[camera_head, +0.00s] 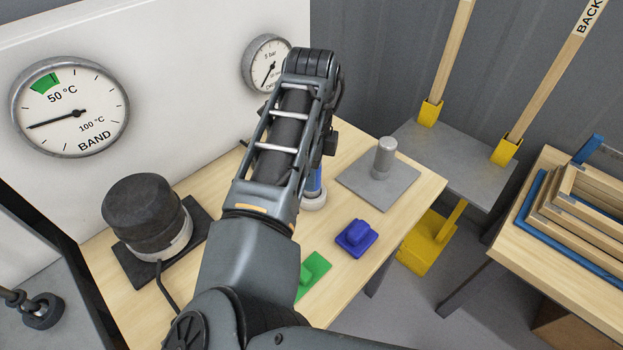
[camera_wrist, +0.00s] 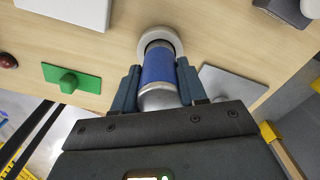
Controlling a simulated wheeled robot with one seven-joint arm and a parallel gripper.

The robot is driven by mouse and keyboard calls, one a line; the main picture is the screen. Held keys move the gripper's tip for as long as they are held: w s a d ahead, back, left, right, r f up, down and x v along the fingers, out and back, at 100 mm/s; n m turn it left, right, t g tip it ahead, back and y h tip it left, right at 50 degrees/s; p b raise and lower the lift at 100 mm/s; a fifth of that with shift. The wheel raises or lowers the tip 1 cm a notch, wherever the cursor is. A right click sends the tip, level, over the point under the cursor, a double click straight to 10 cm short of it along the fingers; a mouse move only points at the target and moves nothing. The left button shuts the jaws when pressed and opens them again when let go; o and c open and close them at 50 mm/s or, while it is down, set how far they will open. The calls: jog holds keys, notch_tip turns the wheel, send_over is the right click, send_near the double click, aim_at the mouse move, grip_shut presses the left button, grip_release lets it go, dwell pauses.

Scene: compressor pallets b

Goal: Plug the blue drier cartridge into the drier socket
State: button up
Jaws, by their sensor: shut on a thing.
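The blue drier cartridge (camera_wrist: 158,66) is a blue cylinder with silver ends, held between the two fingers of my gripper (camera_wrist: 158,76). Its far end is at the opening of a white ring-shaped socket (camera_wrist: 177,40) on the wooden table. A dark gap shows inside the ring, and I cannot tell how deep the end sits. In the head view the cartridge (camera_head: 314,181) stands roughly upright, partly hidden by my arm, with the white socket (camera_head: 314,203) right below it.
On the wooden table (camera_head: 232,165) are a black-capped unit (camera_head: 145,212), a green block (camera_wrist: 75,80), a dark blue block (camera_head: 355,238) and a grey plate with a post (camera_head: 383,160). Gauges (camera_head: 70,107) hang on the white panel behind. A yellow-fitted trolley (camera_head: 455,160) stands right.

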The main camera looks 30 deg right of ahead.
jog(key=shift+r+p, duration=1.45)
jog(key=shift+r, duration=0.6)
jog(key=shift+s+f, duration=0.1)
